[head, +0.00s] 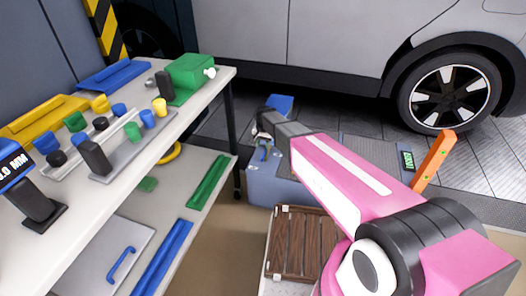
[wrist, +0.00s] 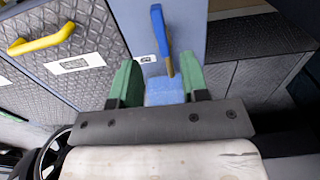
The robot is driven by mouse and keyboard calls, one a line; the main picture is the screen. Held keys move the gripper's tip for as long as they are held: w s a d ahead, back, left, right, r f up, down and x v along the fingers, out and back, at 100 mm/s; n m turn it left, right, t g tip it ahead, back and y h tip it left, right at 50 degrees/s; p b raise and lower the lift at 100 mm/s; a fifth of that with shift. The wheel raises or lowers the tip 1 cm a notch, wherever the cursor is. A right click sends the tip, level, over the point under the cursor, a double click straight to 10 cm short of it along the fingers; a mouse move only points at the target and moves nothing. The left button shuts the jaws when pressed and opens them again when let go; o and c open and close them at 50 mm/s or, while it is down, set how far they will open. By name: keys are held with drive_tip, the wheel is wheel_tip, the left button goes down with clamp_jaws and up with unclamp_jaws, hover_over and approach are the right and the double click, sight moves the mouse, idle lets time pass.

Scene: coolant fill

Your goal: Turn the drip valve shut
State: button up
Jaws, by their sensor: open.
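A blue lever-like bar (wrist: 160,30) with a brass-coloured tip stands out in the wrist view, against a blue-grey surface; it may be the drip valve's handle, but the frames do not make that certain. My gripper (wrist: 158,76) has its two green fingers wide apart, with no object gripped. The lever's brass end lies between or just beyond the fingertips in the picture; contact cannot be told. In the head view my gripper (head: 263,150) is small, beside a blue-grey box (head: 275,185), and the lever cannot be made out clearly.
A workbench (head: 200,101) with coloured caps and blocks stands left. A car (head: 330,40) is behind. An orange post (head: 435,160) stands right. A slatted wooden crate (head: 303,240) is below my arm. The wrist view shows a yellow handle (wrist: 40,38) and white label (wrist: 75,63).

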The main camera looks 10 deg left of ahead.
drive_tip(key=shift+r, duration=1.45)
